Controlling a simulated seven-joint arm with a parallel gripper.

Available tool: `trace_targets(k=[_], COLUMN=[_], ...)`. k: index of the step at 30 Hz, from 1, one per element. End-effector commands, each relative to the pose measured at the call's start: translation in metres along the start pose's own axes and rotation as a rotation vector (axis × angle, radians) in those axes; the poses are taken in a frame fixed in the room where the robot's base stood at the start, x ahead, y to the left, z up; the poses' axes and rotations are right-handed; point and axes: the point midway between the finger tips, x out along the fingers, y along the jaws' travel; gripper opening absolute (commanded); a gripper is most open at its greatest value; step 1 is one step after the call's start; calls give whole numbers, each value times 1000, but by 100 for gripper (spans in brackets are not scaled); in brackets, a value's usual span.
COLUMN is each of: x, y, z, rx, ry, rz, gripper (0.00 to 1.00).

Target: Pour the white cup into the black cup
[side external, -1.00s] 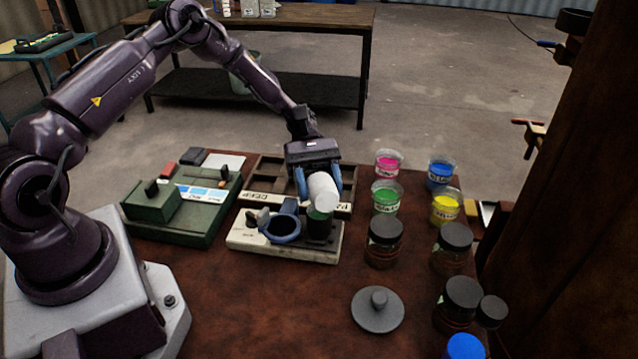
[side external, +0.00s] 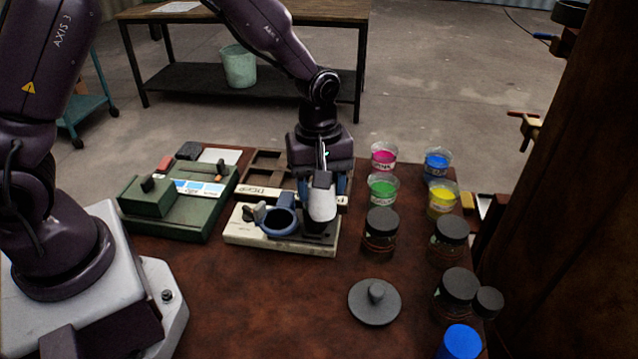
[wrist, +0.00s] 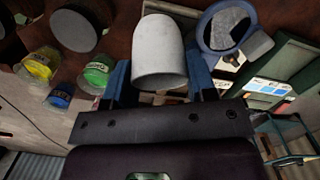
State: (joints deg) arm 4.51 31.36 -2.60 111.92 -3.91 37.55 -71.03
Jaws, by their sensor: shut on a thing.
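My gripper (side external: 321,188) is shut on the white cup (side external: 320,205), with a blue finger on each side. The cup is tipped with one end down over the cream board. In the wrist view the white cup (wrist: 160,55) lies between the fingers. The black cup (side external: 316,232) stands on the board directly under the white cup and is mostly hidden by it. I cannot tell whether the cups touch, or whether anything flows between them.
A blue ring-shaped holder (side external: 279,224) sits on the cream board (side external: 265,243) left of the cups. A green device (side external: 180,205) stands further left. Open paint tubs, including a green one (side external: 382,188), and dark-lidded jars (side external: 380,230) stand right. A grey lid (side external: 375,302) lies in front.

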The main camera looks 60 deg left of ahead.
Motion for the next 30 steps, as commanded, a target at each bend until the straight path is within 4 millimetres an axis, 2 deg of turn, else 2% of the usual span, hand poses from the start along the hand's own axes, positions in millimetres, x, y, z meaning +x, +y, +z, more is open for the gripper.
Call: trace_targets(k=[18, 30], x=[3, -23], y=[0, 0], z=[4, 4], rx=[10, 0], ry=[472, 464], rz=[-2, 0], gripper=[28, 28])
